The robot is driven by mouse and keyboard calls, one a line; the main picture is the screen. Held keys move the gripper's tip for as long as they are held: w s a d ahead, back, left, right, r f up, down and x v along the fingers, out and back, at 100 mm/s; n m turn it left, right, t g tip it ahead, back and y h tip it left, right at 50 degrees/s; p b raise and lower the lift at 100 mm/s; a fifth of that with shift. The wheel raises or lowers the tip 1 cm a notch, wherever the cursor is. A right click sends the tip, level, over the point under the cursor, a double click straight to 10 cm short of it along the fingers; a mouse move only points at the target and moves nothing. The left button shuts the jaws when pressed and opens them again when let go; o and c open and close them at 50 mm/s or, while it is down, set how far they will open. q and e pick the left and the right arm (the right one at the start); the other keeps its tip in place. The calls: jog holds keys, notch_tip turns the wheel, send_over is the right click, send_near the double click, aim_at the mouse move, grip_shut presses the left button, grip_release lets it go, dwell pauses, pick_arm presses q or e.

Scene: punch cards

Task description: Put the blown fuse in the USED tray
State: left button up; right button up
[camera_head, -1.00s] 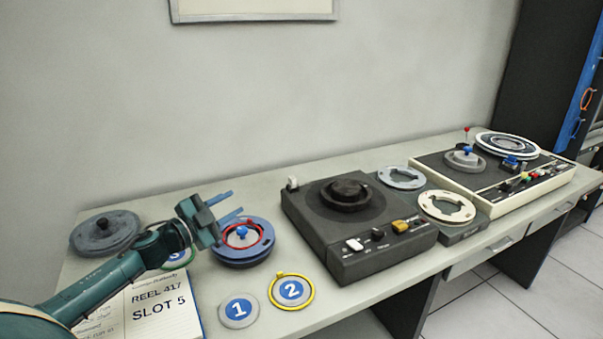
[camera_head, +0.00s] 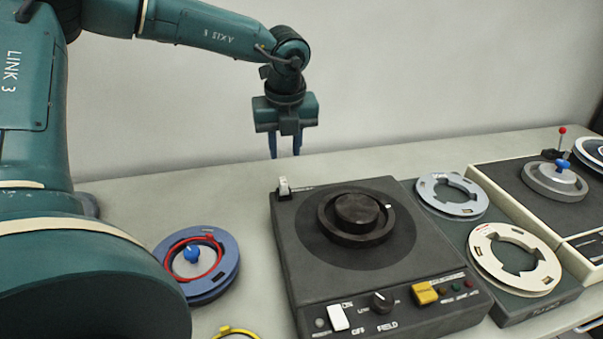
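No fuse and no tray marked USED can be made out in this view. My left gripper (camera_head: 285,151) hangs in front of the wall, above the back of the table, behind the dark machine. Its two blue fingers point down and stand apart with nothing between them. My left arm crosses the upper left and hides the left part of the table. My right gripper is not in view.
A dark deck (camera_head: 415,271) with a round hub, switches and a knob stands mid-table. A blue reel (camera_head: 226,262) lies left of it. Pale blue (camera_head: 433,202) and cream (camera_head: 545,273) rings lie right. A cream-edged deck (camera_head: 485,190) stands at far right.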

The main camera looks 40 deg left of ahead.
aim_at(283, 182)
pick_arm(q)
jog(key=b+x, duration=0.3)
jog(key=x, duration=0.4)
jog(key=shift+s, duration=0.2)
jog(key=shift+w+a+f+b, duration=0.1)
jog(key=shift+f+b, duration=0.4)
jog(key=shift+b, duration=0.2)
jog(key=shift+w+a+f+b, duration=0.1)
jog(key=shift+f+b, duration=0.4)
jog(key=shift+b, duration=0.25)
jog(key=shift+w+a+f+b, duration=0.1)
jog(key=shift+f+b, duration=0.1)
jog(key=shift+b, duration=0.1)
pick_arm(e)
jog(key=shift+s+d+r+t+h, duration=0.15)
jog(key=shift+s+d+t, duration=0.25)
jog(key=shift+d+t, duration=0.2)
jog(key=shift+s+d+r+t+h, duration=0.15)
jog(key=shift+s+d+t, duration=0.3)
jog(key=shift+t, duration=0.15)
pick_arm(q)
grip_shut()
